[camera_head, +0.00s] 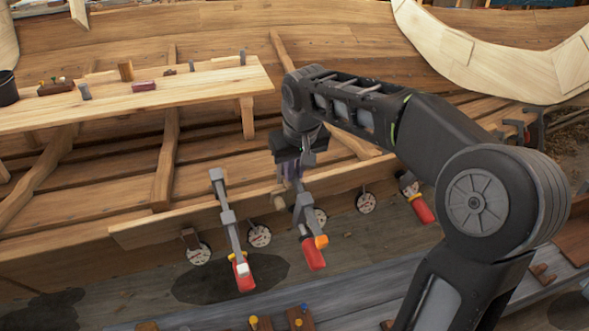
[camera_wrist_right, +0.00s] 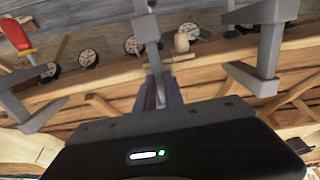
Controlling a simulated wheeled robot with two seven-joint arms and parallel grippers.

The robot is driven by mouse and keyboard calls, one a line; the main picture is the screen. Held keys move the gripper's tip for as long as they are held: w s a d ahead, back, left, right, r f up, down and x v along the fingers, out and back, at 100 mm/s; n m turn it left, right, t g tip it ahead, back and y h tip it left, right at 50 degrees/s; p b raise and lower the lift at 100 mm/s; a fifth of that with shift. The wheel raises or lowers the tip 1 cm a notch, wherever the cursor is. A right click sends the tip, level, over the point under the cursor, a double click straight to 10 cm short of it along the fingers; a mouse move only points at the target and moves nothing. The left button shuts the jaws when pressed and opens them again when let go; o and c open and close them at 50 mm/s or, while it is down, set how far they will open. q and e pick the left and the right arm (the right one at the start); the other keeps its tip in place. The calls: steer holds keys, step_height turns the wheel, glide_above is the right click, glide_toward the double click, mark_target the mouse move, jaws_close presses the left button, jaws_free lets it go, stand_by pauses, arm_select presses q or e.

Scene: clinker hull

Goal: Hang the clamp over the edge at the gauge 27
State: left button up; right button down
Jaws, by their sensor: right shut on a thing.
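My right gripper (camera_head: 290,172) is shut on a grey clamp (camera_head: 305,208) with a red handle (camera_head: 313,254) and an orange piece. The clamp hangs in front of the plank edge (camera_head: 150,232); I cannot tell whether it touches it. In the right wrist view, a grey bar of it (camera_wrist_right: 147,30) rises from between the purplish fingers (camera_wrist_right: 164,95). Several round white gauges, such as these (camera_head: 260,236) (camera_head: 366,202), hang along the edge; their numbers are too small to read. One gauge (camera_head: 321,217) is partly behind the held clamp. My left gripper is out of view.
Another red-handled clamp (camera_head: 228,216) hangs left of the held one, and one (camera_head: 416,203) at the right. A small wooden piece (camera_head: 278,200) sits at the edge. A plank bench (camera_head: 200,92) with small items lies behind. Wooden blocks (camera_head: 299,318) stand at the front.

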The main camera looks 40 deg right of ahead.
steer(key=shift+w+f, duration=0.1)
steer(key=shift+s+f+b, duration=0.15)
steer(key=shift+s+b, duration=0.15)
steer(key=shift+b, duration=0.05)
stand_by(0.5)
steer(key=c, duration=1.4)
jaws_free()
steer(key=shift+o, duration=0.2)
steer(key=shift+f, duration=0.1)
steer(key=v, duration=0.8)
